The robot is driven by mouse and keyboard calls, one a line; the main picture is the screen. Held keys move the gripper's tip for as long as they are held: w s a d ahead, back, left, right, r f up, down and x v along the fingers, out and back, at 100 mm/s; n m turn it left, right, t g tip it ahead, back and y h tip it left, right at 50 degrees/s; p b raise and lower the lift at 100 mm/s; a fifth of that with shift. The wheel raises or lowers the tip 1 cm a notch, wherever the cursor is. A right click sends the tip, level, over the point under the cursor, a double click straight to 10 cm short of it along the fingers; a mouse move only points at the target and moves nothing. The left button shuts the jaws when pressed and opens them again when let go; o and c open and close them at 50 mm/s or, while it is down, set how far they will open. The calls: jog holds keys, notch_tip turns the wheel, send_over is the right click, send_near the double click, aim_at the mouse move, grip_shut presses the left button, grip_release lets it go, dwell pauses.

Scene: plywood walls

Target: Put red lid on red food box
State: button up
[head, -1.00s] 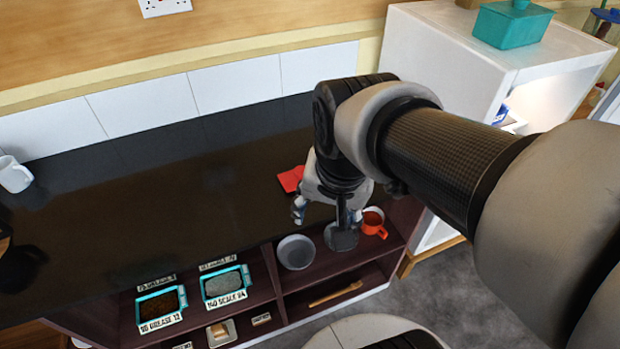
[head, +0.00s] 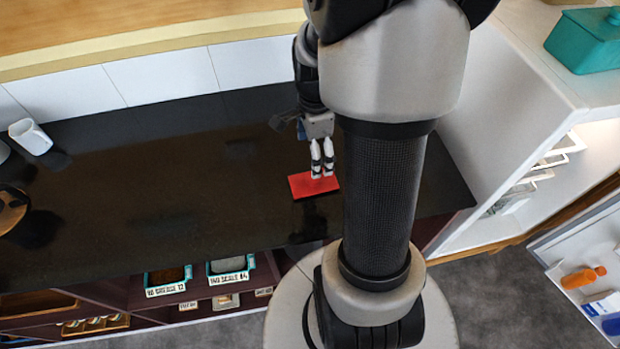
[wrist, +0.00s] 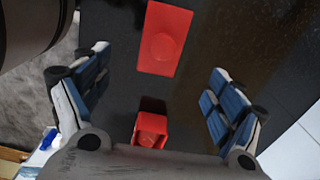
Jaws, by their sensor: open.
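A flat red rectangular lid (head: 313,186) lies on the dark counter (head: 150,190). In the wrist view the lid (wrist: 168,25) shows a round raised spot near its middle. A smaller red open shape, apparently the food box (wrist: 151,128), is low in the wrist view between the finger bases; it is hidden in the head view, probably by my arm. My gripper (head: 322,174) points down with its fingertips over the lid's right part in the head view. In the wrist view the gripper (wrist: 159,65) is open and empty, fingers either side of the red things. Its height is unclear.
A white mug (head: 31,136) stands at the counter's back left. The tiled wall (head: 160,75) runs behind. A white cabinet (head: 500,120) with a teal box (head: 588,40) on top is at the right. The counter left of the lid is largely clear.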

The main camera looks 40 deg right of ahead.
aim_at(314, 180)
jog(key=f+b, duration=0.2)
jog(key=f, duration=0.4)
jog(key=f+b, duration=0.2)
jog(key=f, duration=0.3)
jog(key=shift+w+d+f, duration=0.1)
jog(key=shift+w+f, duration=0.1)
jog(key=shift+f, duration=0.15)
jog(key=shift+r, duration=0.1)
jog(key=shift+c, duration=0.4)
jog(key=c, duration=0.7)
jog(key=shift+s, duration=0.1)
jog(key=c, duration=0.3)
